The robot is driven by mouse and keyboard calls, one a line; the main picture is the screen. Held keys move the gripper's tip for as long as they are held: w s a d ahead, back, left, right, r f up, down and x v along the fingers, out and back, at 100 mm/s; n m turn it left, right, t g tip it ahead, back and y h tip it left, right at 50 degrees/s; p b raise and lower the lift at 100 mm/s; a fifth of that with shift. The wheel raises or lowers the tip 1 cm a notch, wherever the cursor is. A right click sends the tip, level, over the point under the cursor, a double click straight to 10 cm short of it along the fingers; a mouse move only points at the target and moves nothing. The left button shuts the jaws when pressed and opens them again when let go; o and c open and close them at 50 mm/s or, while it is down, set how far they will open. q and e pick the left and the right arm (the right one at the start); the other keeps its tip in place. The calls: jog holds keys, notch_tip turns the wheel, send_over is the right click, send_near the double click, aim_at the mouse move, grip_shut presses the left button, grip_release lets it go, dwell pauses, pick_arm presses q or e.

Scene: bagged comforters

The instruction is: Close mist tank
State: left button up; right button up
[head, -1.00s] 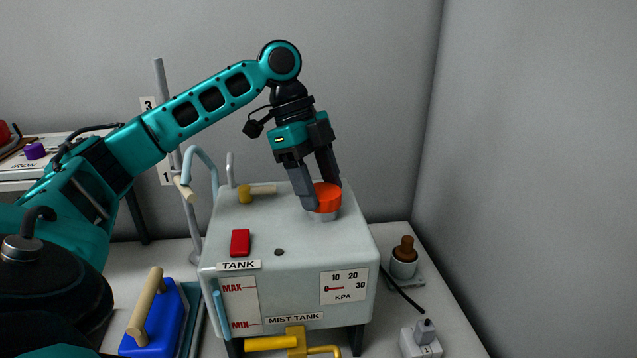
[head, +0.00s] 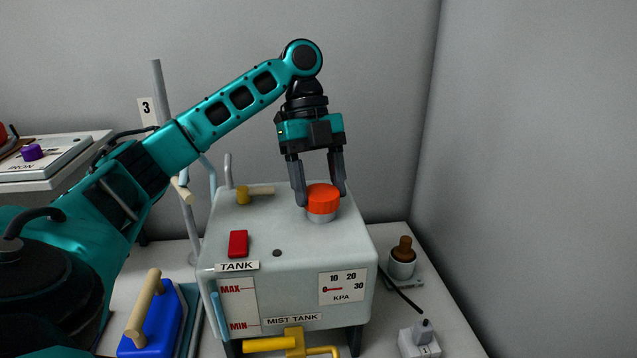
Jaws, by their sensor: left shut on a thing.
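The mist tank (head: 290,258) is a pale grey box on legs, labelled TANK and MIST TANK. An orange-red round cap (head: 323,199) sits on a grey neck at the right of the tank's top. My left gripper (head: 322,196) comes down from above, its dark fingers on either side of the cap and shut on it. The red rocker switch (head: 238,243) and a small dark hole (head: 277,253) are on the tank's top. My right gripper is not in view.
A valve with a wooden handle (head: 262,191) and pipes stand at the tank's back left. A blue iron (head: 155,325) with a wooden handle is at the lower left. A brown-knobbed cup (head: 403,259) and a white plug block (head: 420,341) lie right of the tank.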

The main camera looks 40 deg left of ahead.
pick_arm(q)
jog(key=m, duration=0.2)
jog(key=m+g, duration=0.1)
jog(key=m, duration=0.1)
jog(key=shift+d+f+y, duration=0.15)
jog(key=shift+y, duration=0.25)
jog(key=m, duration=0.2)
jog(key=m+g+y, duration=0.1)
jog(key=shift+w+d+m, duration=0.1)
jog(key=shift+w+m, duration=0.1)
jog(key=shift+m, duration=0.2)
jog(key=o, duration=0.8)
jog(key=shift+c, duration=0.2)
jog(key=o, duration=0.6)
jog(key=shift+o, duration=0.2)
jog(key=shift+r, duration=0.2)
